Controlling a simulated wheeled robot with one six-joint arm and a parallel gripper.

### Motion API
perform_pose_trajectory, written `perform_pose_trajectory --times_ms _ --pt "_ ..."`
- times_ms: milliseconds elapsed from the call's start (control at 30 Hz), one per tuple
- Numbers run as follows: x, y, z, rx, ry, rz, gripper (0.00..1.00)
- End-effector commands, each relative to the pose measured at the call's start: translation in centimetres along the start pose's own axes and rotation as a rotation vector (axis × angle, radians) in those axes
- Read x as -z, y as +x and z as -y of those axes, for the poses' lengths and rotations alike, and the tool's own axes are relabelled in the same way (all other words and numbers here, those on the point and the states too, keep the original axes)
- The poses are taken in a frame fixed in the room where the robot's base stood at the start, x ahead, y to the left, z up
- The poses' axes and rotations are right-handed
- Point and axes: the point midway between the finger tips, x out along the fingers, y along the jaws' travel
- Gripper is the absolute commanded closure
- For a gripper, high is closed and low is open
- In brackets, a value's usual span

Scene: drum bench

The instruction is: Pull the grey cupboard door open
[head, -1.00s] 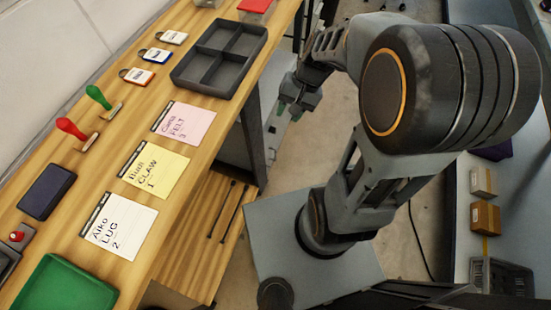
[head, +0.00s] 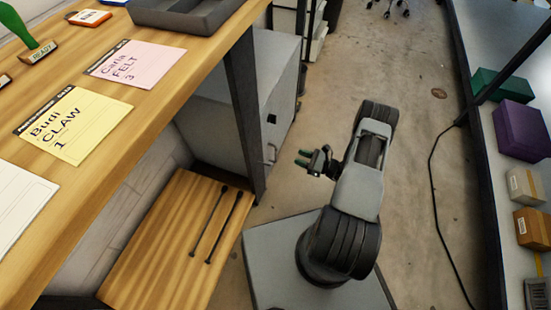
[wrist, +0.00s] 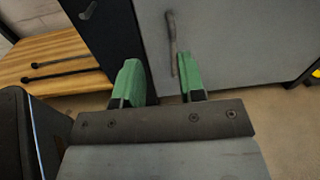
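The grey cupboard (head: 225,110) stands under the wooden bench, and its door (head: 284,95) faces right, toward my arm. The door looks shut. Its slim upright handle (head: 270,153) is near the door's lower, near edge. The wrist view shows the grey door (wrist: 245,45) ahead and the handle (wrist: 171,40) as a dark bar.
A dark bench leg (head: 243,115) stands beside the cupboard's near edge. A low wooden board (head: 165,240) with two black rods lies nearer. A bench with boxes (head: 521,130) and a black cable lie far right.

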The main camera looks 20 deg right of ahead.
Motion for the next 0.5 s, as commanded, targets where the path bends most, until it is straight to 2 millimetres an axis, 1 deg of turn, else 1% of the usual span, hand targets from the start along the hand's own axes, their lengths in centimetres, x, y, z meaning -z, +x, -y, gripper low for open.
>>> perform_pose_trajectory --times_ms 33,100,200,267,367,500 --pt "2.1 -0.4 -0.2 0.039 0.022 0.008 0.63" --pt "3.5 -0.8 -0.3 0.079 0.043 0.015 0.63" --pt "4.8 -1.0 -0.4 0.115 0.06 0.022 0.63" --pt "5.1 -0.8 -0.4 0.127 0.066 0.024 0.63" --pt "5.4 0.2 -0.3 0.133 0.069 0.026 0.63" --pt "5.4 2.7 0.0 0.131 0.069 0.026 0.63"
